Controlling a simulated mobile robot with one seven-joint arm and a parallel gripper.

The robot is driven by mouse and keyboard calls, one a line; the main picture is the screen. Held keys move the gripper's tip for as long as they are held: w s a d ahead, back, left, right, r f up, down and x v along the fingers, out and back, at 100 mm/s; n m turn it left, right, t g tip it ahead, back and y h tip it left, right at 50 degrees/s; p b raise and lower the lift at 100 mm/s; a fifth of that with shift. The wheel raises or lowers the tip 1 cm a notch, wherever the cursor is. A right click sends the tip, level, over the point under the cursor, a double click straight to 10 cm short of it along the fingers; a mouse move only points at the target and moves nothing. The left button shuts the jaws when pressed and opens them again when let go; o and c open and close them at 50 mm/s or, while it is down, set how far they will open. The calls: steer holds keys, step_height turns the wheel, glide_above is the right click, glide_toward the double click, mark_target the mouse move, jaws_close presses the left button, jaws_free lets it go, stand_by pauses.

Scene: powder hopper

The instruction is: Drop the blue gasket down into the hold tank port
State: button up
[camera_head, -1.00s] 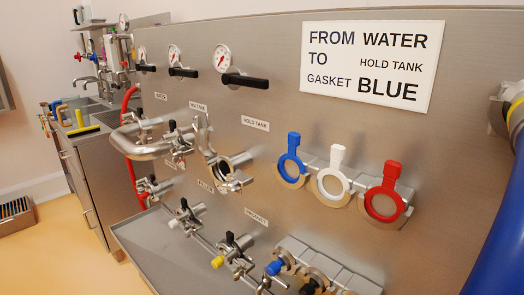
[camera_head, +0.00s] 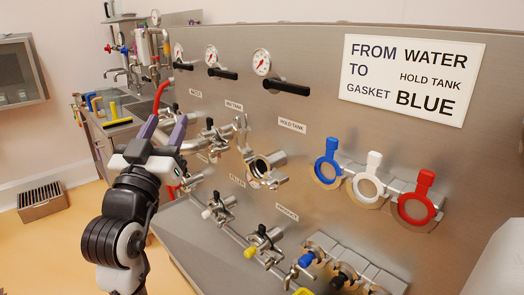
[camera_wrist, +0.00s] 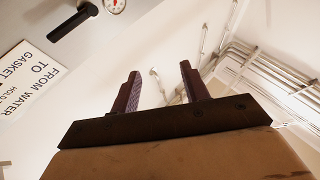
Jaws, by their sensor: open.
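The blue gasket (camera_head: 327,163) hangs by its tab at the left of a row on the steel panel, with white and red ones to its right. The hold tank port (camera_head: 262,168) is a round steel opening with a clamp, below the HOLD TANK label (camera_head: 292,125) and left of the blue gasket. My gripper (camera_head: 163,122) is raised at the left, in front of the panel and apart from both. In the wrist view its two fingers (camera_wrist: 158,90) are spread and empty, pointing toward the wall and ceiling pipes.
A sign (camera_head: 412,79) reads FROM WATER TO HOLD TANK, GASKET BLUE. Valve handles (camera_head: 258,238) and pipes project along the lower panel. Black-handled gauges (camera_head: 262,63) line the top. A sink counter (camera_head: 112,112) stands at the far left.

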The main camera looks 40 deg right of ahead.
steer(key=s+d+f+m+g+h, duration=0.1)
steer(key=s+d+m+g, duration=0.15)
steer(key=d, duration=0.35)
steer(key=s+d+f+m+g+h, duration=0.1)
steer(key=s+d+g, duration=0.1)
steer(key=d+g, duration=0.25)
steer(key=m+g+y+p, duration=0.1)
steer(key=m+g+p, duration=0.1)
steer(key=m+g, duration=0.4)
glide_toward(330, 145)
steer(key=d+n+g, duration=0.1)
steer(key=d, duration=0.3)
steer(key=w+d, duration=0.1)
steer(key=d, duration=0.5)
steer(key=shift+w+d+r, duration=0.2)
steer(key=shift+w+d, duration=0.15)
steer(key=shift+d, duration=0.05)
steer(key=c, duration=0.8)
